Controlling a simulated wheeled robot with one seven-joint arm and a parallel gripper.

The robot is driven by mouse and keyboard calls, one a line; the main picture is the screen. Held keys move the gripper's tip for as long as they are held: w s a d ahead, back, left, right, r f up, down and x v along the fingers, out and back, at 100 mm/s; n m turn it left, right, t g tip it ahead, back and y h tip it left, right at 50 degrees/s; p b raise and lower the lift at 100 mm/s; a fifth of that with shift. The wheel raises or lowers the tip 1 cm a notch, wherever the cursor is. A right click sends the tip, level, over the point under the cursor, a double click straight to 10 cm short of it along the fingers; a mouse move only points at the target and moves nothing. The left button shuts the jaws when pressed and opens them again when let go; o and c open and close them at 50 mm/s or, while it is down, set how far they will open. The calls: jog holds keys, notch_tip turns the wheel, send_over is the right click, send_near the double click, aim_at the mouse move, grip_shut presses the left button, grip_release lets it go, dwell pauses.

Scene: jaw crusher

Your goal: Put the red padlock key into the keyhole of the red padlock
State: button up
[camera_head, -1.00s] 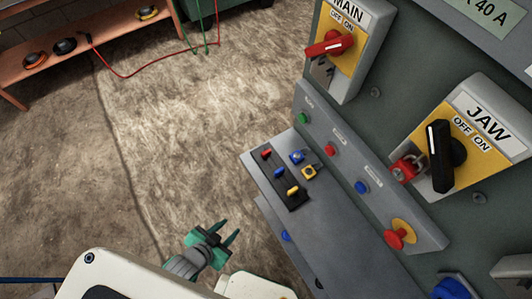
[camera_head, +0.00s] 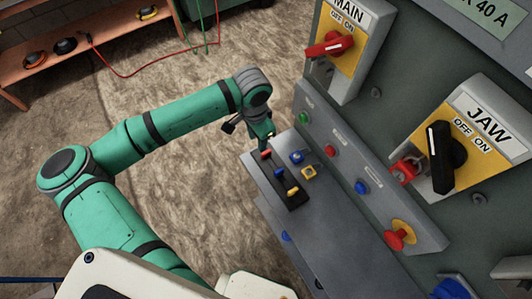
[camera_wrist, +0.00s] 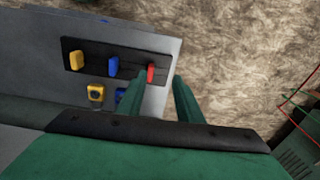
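The red padlock key (camera_head: 266,154) stands in the black key holder (camera_head: 295,205) on the grey console shelf, at its far end in the head view. It also shows in the wrist view (camera_wrist: 151,72), at the holder's right end. My gripper (camera_head: 266,142) points down just above the red key. In the wrist view my gripper (camera_wrist: 166,82) is open and empty, with the red key by the left fingertip; contact cannot be told. The red padlock (camera_head: 404,170) hangs at the black JAW switch (camera_head: 444,157); its keyhole is too small to make out.
A blue key (camera_head: 279,173) and a yellow key (camera_head: 292,191) share the holder. A blue padlock (camera_head: 297,157) and a yellow padlock (camera_head: 309,173) lie beside it. The panel with buttons and a red MAIN switch (camera_head: 329,47) rises on the right. The shelf's near part is clear.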

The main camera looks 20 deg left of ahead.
jog(key=w+d+r, duration=0.1)
jog(key=d+r, duration=0.2)
send_over(266, 152)
jog(key=shift+m+g, duration=0.3)
jog(key=f, duration=0.5)
jog(key=shift+w+d+f, duration=0.15)
jog(key=shift+w+d, duration=0.1)
jog(key=shift+s+a+f, duration=0.1)
jog(key=shift+f, duration=1.35)
jog(key=shift+s+a+f, duration=0.1)
jog(key=shift+f, duration=1.3)
grip_shut()
